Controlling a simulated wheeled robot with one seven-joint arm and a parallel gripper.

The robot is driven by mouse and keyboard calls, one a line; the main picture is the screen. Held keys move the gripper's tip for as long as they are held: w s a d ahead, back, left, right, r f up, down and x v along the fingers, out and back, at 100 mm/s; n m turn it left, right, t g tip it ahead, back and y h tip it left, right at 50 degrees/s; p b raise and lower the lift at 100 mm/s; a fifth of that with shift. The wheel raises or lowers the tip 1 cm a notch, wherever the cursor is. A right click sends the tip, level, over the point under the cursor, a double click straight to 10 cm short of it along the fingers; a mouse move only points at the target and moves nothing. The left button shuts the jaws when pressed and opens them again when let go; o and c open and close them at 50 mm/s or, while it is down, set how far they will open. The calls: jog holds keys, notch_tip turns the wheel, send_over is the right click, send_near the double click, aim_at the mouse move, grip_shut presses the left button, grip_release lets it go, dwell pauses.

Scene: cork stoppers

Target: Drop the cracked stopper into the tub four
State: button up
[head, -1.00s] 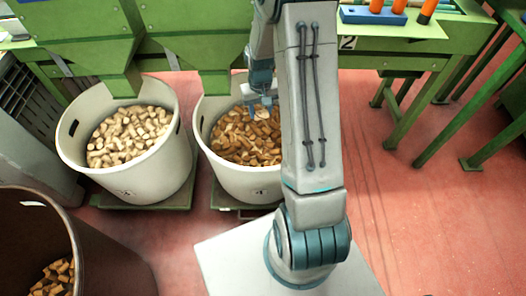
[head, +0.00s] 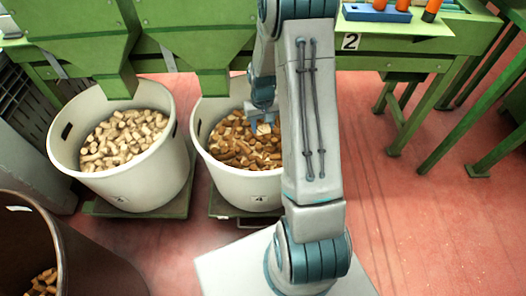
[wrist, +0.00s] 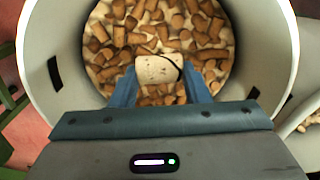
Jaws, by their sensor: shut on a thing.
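The cracked stopper (wrist: 157,69) is pale, with a dark curved crack near its right end. My gripper (wrist: 160,78) is shut on it, with one blue finger at each side. In the head view my gripper (head: 264,118) holds it over the mouth of tub four (head: 243,186), a whitish tub marked 4. In the wrist view the stopper is in front of the tub's heap of corks, inside the outline of the rim (wrist: 277,45). The gap between stopper and heap is hard to judge.
A similar tub (head: 130,188) of paler corks stands to the left. A dark brown bin (head: 95,262) with corks is at the lower left. Green chutes (head: 205,60) hang over the tubs. A green bench (head: 400,55) stands at the right, with open red floor before it.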

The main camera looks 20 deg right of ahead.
jog(key=o, duration=1)
jog(key=shift+o, duration=0.2)
notch_tip(320, 180, up, 14)
jog(key=p, duration=0.2)
jog(key=s+a+r+t+p, duration=0.1)
jog(key=s+a+r+p, duration=0.2)
jog(key=s+r, duration=0.3)
jog(key=s+a+r+n+t+p, duration=0.1)
jog(key=s+a+r+p, duration=0.2)
jog(key=s+r+p, duration=0.3)
jog(key=s+a+r+p, duration=0.4)
jog(key=s+r, duration=0.3)
jog(key=r, duration=0.6)
jog(key=shift+t, duration=0.4)
jog(key=shift+s, duration=0.45)
jog(key=shift+c, duration=0.3)
